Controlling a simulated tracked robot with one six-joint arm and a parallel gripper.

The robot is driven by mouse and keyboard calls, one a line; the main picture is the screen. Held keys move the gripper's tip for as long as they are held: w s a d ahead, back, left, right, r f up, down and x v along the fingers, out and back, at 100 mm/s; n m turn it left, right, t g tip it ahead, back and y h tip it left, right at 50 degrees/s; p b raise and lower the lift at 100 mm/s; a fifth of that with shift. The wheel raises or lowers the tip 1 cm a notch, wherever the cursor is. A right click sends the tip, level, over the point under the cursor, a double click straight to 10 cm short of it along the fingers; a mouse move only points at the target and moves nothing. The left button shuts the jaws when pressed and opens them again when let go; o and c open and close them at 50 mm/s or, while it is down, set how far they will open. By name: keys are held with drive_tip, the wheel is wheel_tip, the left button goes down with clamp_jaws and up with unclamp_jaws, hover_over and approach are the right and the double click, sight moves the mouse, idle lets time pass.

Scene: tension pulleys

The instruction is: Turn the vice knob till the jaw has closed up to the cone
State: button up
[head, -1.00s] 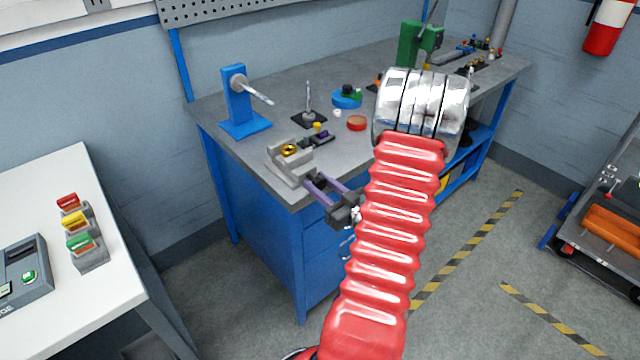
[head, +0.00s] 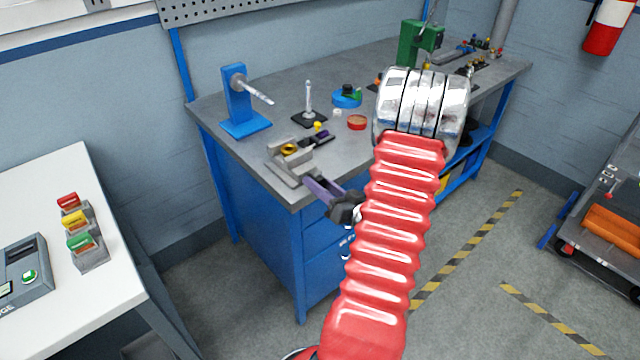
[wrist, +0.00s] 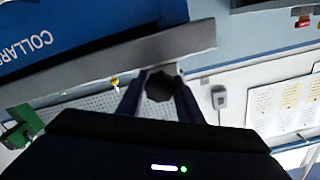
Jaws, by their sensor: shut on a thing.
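The grey vice (head: 284,169) sits at the near left corner of the workbench. A gold-coloured round piece (head: 289,148), which looks like the cone, sits in it; its gap to the jaw is too small to judge. My gripper (head: 309,183) reaches the front of the vice, its purple fingers shut on the vice knob. The knob is hidden by the fingers in the head view. In the wrist view the dark, faceted knob (wrist: 159,87) shows between the two fingers, against the grey bench edge.
A green press (head: 415,45) is farther back. A white table (head: 110,200) stands at left.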

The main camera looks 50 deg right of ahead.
drive_tip(key=shift+d, duration=0.1)
drive_tip(key=o, duration=1)
drive_tip(key=shift+o, duration=0.2)
drive_tip(key=v, duration=1.4)
drive_tip(key=shift+w, duration=0.15)
